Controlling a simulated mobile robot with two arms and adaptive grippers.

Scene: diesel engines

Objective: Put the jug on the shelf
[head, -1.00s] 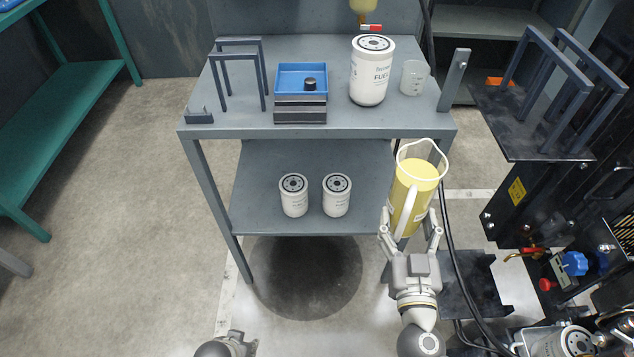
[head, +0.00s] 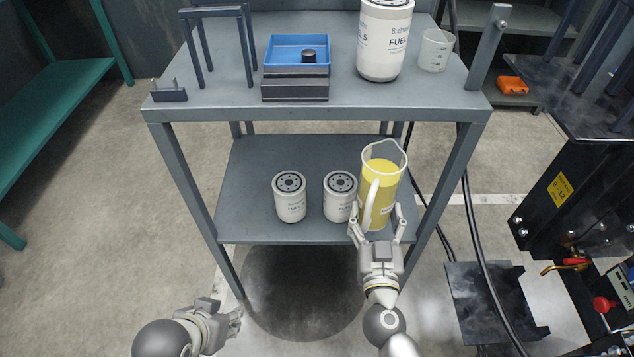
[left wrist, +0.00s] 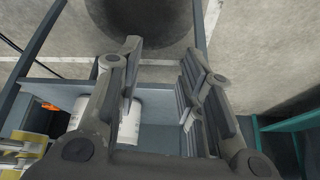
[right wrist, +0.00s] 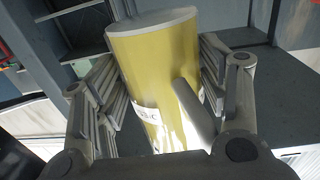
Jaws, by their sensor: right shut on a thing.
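The jug (head: 381,188) is clear with yellow liquid and a white handle. My right gripper (head: 378,222) is shut on its sides and holds it upright at the right part of the lower shelf (head: 255,160). I cannot tell whether its base touches the shelf. In the right wrist view the jug (right wrist: 155,75) sits between both fingers. My left gripper (head: 232,322) is low at the front left, apart from everything. In the left wrist view its fingers (left wrist: 160,85) are spread and empty.
Two white filters, one left (head: 290,197) and one in the middle (head: 339,196), stand on the lower shelf; the middle one is close beside the jug. The upper top holds a blue tray (head: 284,50), a large fuel filter (head: 383,45) and a beaker (head: 435,52).

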